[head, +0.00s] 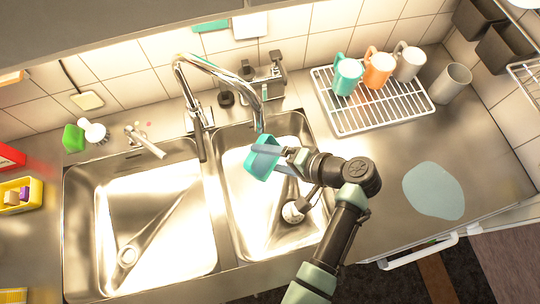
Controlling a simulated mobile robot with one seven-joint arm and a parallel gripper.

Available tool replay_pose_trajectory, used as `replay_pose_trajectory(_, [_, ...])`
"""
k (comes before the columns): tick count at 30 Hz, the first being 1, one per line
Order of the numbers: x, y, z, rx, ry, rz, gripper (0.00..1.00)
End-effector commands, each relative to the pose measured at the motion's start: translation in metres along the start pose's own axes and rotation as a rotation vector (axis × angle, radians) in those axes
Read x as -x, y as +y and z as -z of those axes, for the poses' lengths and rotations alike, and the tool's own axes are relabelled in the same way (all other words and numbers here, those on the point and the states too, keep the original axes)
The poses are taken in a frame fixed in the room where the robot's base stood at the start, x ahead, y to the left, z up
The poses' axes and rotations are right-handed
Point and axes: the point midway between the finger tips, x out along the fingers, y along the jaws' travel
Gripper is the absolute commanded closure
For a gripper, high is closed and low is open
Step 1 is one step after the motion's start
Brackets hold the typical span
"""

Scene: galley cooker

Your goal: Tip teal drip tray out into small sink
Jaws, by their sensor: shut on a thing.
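The teal drip tray (264,158) is a small open container, held above the small sink (233,206), the right-hand basin. My gripper (284,158) is shut on the tray's right side. The tray looks tilted, with its open side turned partly toward the camera. I cannot make out anything inside it. My arm and gripper hide part of the small sink's right side. A round drain fitting (294,211) shows at the sink's bottom.
A chrome faucet (262,108) hangs just above and behind the tray. A larger basin (150,215) lies left. A white rack (385,112) with several mugs stands back right. A pale blue patch (433,190) lies on the right counter.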

Motion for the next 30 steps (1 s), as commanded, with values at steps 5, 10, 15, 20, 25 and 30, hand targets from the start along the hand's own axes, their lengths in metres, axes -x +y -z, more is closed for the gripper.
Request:
replay_pose_trajectory(5, [0.0002,-0.0005,0.0003,0.0,0.0,0.0,0.74])
replay_pose_trajectory(10, [-0.0001,0.0006,0.0003,0.0,0.001,0.012,0.74])
replay_pose_trajectory(15, [0.0,0.0024,0.0004,-0.002,0.001,0.043,0.74])
replay_pose_trajectory(20, [0.0008,0.0023,0.0002,-0.001,0.0,0.067,0.74])
replay_pose_trajectory(25, [0.0014,0.0013,0.0002,0.0,0.0,0.07,0.74])
replay_pose_trajectory(30, [0.0013,0.0016,0.0002,0.0,0.0,0.071,0.74])
